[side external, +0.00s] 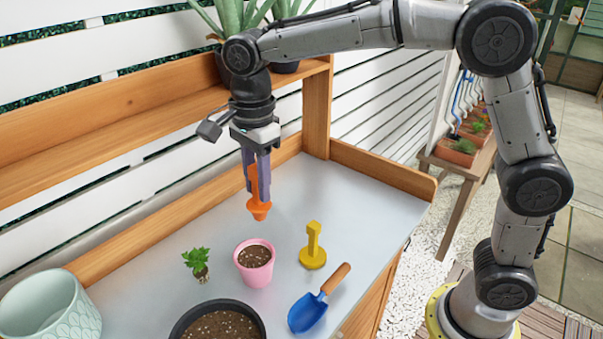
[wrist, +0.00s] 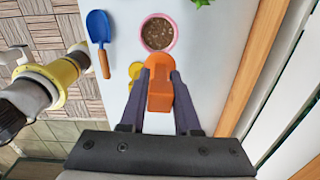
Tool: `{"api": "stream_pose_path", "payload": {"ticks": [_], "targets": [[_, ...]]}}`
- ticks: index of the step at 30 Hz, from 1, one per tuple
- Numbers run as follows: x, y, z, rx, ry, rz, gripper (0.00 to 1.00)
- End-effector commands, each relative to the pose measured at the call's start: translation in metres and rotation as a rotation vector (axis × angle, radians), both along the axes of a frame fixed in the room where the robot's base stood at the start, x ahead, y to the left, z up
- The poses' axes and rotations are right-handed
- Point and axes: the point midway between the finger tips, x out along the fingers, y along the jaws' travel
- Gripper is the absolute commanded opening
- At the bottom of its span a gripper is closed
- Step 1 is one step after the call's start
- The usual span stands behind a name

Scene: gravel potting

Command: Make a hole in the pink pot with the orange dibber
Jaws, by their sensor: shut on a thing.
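My gripper (side external: 257,172) is shut on the orange dibber (side external: 259,208), which hangs tip down above the bench. The dibber also shows between the fingers in the wrist view (wrist: 160,95). The pink pot (side external: 254,262) stands upright on the grey bench top, filled with brown gravelly soil (wrist: 158,33). In the side view the dibber tip is above the pot and apart from it. The soil surface looks whole in both views.
A yellow tool with a round base (side external: 312,258) stands right of the pot. A blue trowel (side external: 308,312) lies in front of it. A small green plant (side external: 197,262) is to the left. A black bowl of soil (side external: 217,322) and a pale green planter (side external: 48,308) stand nearer the camera. A wooden shelf (side external: 150,125) runs behind.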

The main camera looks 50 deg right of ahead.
Motion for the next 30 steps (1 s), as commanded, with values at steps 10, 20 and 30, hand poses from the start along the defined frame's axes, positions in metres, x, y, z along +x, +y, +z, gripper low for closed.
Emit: {"api": "stream_pose_path", "payload": {"ticks": [10,20,30], "targets": [[-0.001,0.028,-0.018,-0.009,0.022,0.064,0.00],[-0.001,0.028,-0.040,-0.010,0.022,0.063,0.00],[0.000,0.028,-0.064,-0.009,0.021,0.063,0.00]]}}
